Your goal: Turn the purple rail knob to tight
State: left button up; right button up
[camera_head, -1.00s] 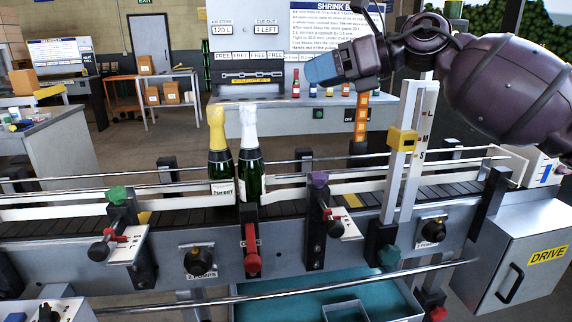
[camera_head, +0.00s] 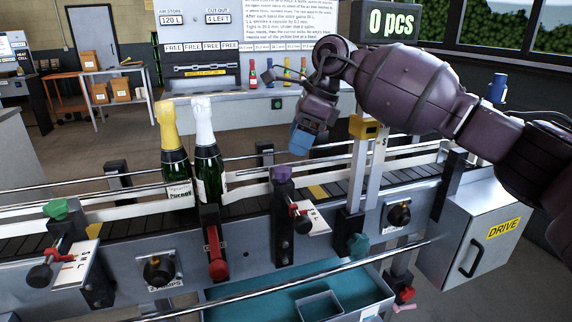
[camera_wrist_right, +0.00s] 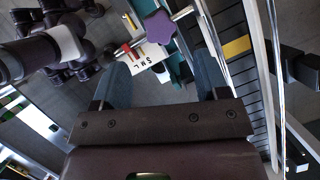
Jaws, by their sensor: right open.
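The purple rail knob (camera_head: 281,173) sits on top of a dark post at the front of the conveyor, right of the two bottles. It also shows as a star-shaped purple knob (camera_wrist_right: 160,28) in the right wrist view, ahead of and roughly between the fingertips. My right gripper (camera_head: 300,145), with blue fingers, points down a little above and to the right of the knob, apart from it. In the right wrist view the right gripper (camera_wrist_right: 162,72) is open and empty. A white scale plate (camera_head: 312,219) with a black-and-red handle is beside the post. My left gripper is out of view.
A gold-topped bottle (camera_head: 173,150) and a white-topped bottle (camera_head: 207,150) stand on the belt left of the knob. A green knob (camera_head: 57,209) is farther left. A post with a yellow block (camera_head: 368,127) rises close right of my gripper.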

aim_at(284, 168)
jog(key=x, duration=0.6)
jog(key=shift+a+f, duration=0.2)
jog(key=shift+f, duration=0.05)
